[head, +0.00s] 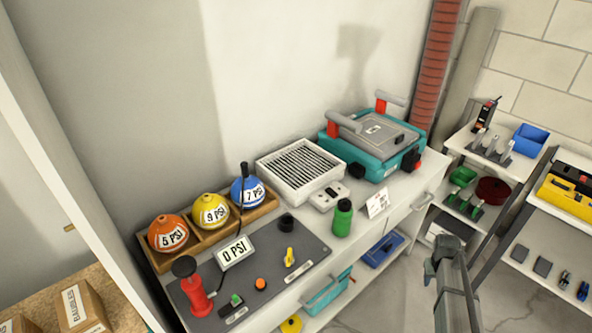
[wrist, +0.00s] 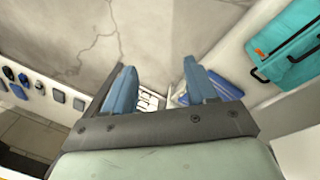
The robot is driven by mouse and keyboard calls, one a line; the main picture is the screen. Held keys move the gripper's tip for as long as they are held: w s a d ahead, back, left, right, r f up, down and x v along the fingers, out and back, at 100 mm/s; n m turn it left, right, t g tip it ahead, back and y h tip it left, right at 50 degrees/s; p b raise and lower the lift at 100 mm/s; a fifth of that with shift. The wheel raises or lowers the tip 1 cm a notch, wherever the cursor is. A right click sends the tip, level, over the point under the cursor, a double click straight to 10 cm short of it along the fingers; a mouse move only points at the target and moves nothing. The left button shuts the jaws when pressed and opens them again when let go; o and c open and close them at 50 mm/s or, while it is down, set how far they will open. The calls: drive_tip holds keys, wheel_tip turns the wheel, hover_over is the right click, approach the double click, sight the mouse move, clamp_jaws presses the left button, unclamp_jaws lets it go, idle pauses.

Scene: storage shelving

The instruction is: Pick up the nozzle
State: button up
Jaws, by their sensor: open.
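A small yellow piece (head: 290,257) that looks like the nozzle lies on the dark grey mat (head: 312,254) on the white cabinet top, in the head view. An orange knob (head: 260,284) and a black round piece (head: 287,222) are near it. My gripper (wrist: 161,82) is open and empty in the wrist view, its two blue fingers apart over the floor and lower shelf. In the head view my arm is at the lower right, off the cabinet's front and well away from the yellow piece. The wrist view does not show the yellow piece.
Three ball gauges stand in a wooden tray (head: 160,262) behind the mat. A red pump (head: 195,290), a 0 PSI display (head: 235,252) and a green bottle (head: 342,217) stand around it. A teal case (wrist: 290,45) is right in the wrist view. Cracked floor (wrist: 90,35) is free.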

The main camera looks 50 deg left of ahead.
drive_tip(key=w+a+r+n+t+y, duration=0.1)
drive_tip(key=a+r, duration=0.8)
drive_tip(key=a, duration=0.1)
drive_tip(key=w+a+r+n+t+y, duration=0.1)
drive_tip(key=a+r, duration=0.8)
drive_tip(key=a, duration=0.1)
drive_tip(key=w+a+r+n+t, duration=0.1)
drive_tip(key=w+a+r+n, duration=0.1)
drive_tip(key=a+r, duration=0.7)
drive_tip(key=shift+a+r+t+y, duration=0.15)
drive_tip(key=shift+a+t+y, duration=0.15)
drive_tip(key=shift+a+y, duration=0.1)
drive_tip(key=s+a+r, duration=0.3)
drive_tip(key=a, duration=0.1)
drive_tip(key=n+g+y, duration=0.3)
drive_tip(key=n+g, duration=0.1)
drive_tip(key=g, duration=0.1)
approach(244, 163)
drive_tip(key=x, duration=1.1)
drive_tip(key=shift+d, duration=0.1)
clamp_jaws()
